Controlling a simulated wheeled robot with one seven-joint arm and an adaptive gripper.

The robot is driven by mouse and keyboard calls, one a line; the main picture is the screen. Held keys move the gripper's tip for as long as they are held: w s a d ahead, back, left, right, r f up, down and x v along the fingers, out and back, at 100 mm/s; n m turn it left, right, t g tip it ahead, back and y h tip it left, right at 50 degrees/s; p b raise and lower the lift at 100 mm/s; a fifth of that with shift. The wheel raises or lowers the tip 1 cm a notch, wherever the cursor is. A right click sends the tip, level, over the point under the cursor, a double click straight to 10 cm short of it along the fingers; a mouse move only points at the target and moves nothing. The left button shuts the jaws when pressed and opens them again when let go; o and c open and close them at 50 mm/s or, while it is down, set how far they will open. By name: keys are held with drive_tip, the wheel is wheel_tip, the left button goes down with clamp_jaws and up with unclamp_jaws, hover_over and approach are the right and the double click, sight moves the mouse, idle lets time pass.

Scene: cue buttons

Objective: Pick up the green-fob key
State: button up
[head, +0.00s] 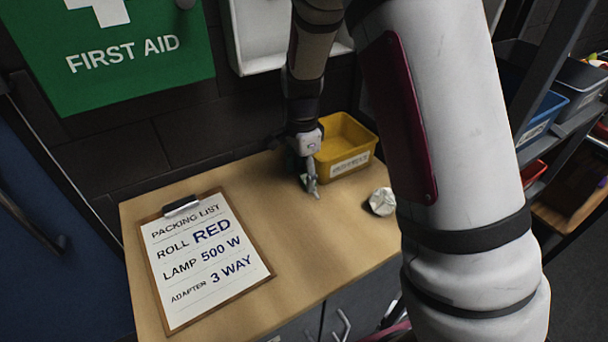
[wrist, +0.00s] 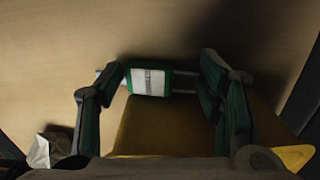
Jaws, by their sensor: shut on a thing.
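The green-fob key (wrist: 151,81) shows in the wrist view. Its fob is green with a pale label, and thin metal parts stick out at both sides. In the head view my gripper (head: 311,186) points down, low over the wooden worktop (head: 310,240), in front of the yellow bin.
The yellow bin (head: 347,165) with a white label stands just behind my gripper. A crumpled white thing (head: 381,202) lies to the right. A clipboard (head: 205,260) with a packing list lies at left. The worktop's front middle is clear.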

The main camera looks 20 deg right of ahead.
sight(303, 178)
drive_tip(key=shift+r, duration=0.2)
drive_tip(key=shift+c, duration=1)
drive_tip(key=r, duration=0.3)
drive_tip(key=shift+s, duration=0.35)
drive_tip(key=s, duration=0.5)
drive_tip(key=s+r, duration=0.1)
drive_tip(key=s, duration=0.4)
drive_tip(key=s+p, duration=0.1)
drive_tip(key=s, duration=0.4)
drive_tip(key=shift+s+a+r, duration=0.15)
drive_tip(key=shift+a, duration=0.25)
